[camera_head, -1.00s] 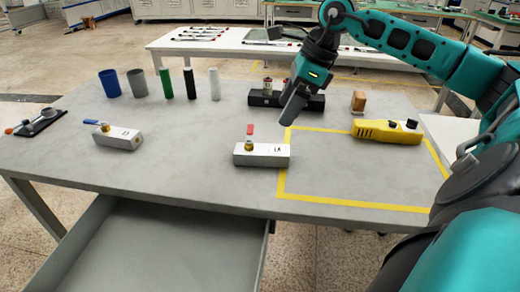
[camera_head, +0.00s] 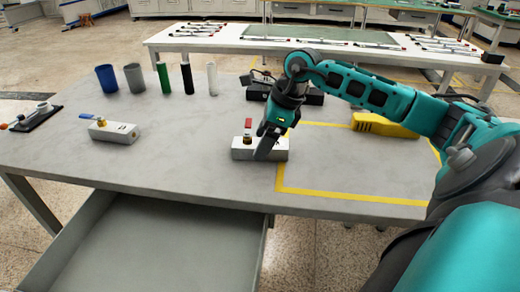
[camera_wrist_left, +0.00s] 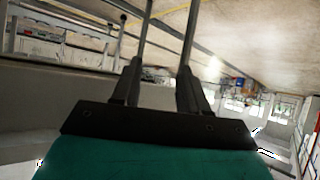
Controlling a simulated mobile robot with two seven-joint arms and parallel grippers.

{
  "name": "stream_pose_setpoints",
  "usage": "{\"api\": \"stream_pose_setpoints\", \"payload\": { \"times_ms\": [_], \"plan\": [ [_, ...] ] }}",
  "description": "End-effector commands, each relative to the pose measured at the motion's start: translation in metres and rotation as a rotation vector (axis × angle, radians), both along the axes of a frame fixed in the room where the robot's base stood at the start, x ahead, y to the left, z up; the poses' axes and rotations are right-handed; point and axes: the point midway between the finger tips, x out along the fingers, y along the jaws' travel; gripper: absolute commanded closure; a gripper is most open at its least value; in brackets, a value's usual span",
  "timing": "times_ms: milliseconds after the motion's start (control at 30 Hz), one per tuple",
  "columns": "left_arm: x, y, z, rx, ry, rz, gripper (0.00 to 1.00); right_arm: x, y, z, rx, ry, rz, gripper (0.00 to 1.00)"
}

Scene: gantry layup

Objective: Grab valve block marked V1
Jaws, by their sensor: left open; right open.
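A light grey valve block with a red handle (camera_head: 240,154) lies on the grey table near its front edge. Its label is covered by my right gripper now, and I cannot read it for sure. My right gripper (camera_head: 265,146) is open, pointing down over the right part of this block; I cannot tell whether it touches. A second grey valve block with a blue handle (camera_head: 116,133) lies farther left, its marking too small to read. My left gripper (camera_wrist_left: 172,25) shows in the left wrist view, open with nothing between its fingers.
Blue (camera_head: 107,78) and grey (camera_head: 134,77) cups and several upright cylinders stand at the back left. An open drawer (camera_head: 165,245) juts out below the table.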

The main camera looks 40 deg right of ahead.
Motion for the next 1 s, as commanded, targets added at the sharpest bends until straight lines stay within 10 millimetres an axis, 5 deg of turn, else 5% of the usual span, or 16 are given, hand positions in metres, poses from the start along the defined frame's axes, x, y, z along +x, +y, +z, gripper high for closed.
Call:
{"api": "stream_pose_setpoints", "payload": {
  "times_ms": [300, 1000],
  "plan": [
    [0.0, 0.0001, -0.0009, 0.0, 0.0, 0.0, 0.56, 0.0017, 0.0017, -0.0064, 0.0, 0.0, 0.0, 0.21],
    [0.0003, 0.0, -0.0007, 0.0, -0.001, 0.0, 0.56, 0.0017, 0.0016, -0.0061, -0.001, 0.001, 0.0, 0.88]
  ]
}}
